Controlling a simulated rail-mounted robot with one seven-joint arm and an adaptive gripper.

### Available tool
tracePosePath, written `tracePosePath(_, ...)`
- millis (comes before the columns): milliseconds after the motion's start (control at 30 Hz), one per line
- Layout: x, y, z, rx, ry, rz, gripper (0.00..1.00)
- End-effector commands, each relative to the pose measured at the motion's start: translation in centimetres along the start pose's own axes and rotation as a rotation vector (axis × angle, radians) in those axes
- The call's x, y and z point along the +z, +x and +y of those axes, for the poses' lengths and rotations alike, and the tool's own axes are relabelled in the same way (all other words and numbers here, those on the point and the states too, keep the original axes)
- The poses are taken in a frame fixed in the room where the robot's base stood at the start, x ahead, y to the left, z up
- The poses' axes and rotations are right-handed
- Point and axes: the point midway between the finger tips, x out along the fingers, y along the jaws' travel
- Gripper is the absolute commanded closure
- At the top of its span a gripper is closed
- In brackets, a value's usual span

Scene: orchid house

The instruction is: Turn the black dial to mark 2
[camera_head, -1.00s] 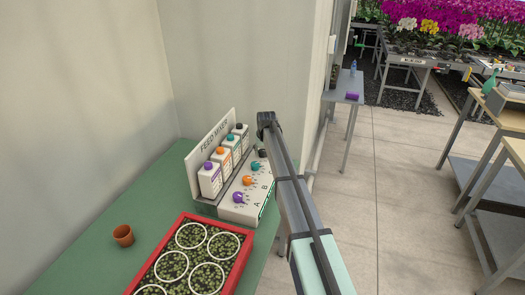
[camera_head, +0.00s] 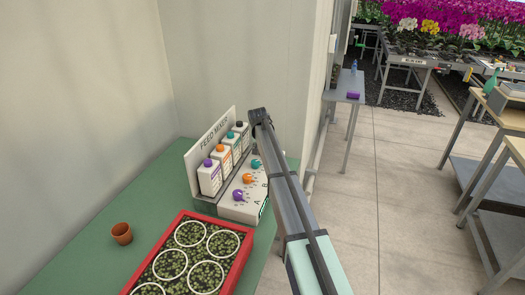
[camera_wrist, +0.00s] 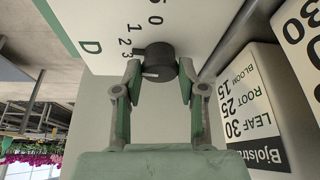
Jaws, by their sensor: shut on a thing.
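The black dial (camera_wrist: 158,60) sits on the white panel beside the letter D, in the wrist view. My gripper (camera_wrist: 159,68) has one finger on each side of the dial and is shut on it. A small nub on the dial's left side points toward the printed marks 2 and 3; I cannot tell which exactly. A short white line shows on its near face. In the head view my gripper end (camera_head: 258,117) is over the far right end of the feed mixer (camera_head: 240,208), and the arm hides the black dial.
Purple (camera_head: 238,195), orange (camera_head: 248,178) and teal (camera_head: 256,164) dials stand in a row on the mixer. Several capped bottles (camera_head: 210,178) stand close behind them. A red tray (camera_head: 239,266) of plants and a terracotta pot (camera_head: 121,234) are on the green bench (camera_head: 95,238).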

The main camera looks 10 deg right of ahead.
Motion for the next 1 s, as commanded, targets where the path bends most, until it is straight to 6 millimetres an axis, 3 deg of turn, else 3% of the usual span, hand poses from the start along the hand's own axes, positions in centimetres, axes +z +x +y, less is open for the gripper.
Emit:
tracePosePath(400,-0.03,0.11,-0.12,0.068,0.163,0.000,0.94)
tracePosePath(867,-0.02,0.06,-0.11,0.073,0.175,-0.001,0.94)
tracePosePath(900,-0.02,0.07,-0.11,0.073,0.175,-0.001,0.46)
tracePosePath(933,-0.02,0.07,-0.11,0.073,0.175,-0.001,0.35)
tracePosePath(1000,-0.02,0.06,-0.12,0.073,0.175,-0.001,0.35)
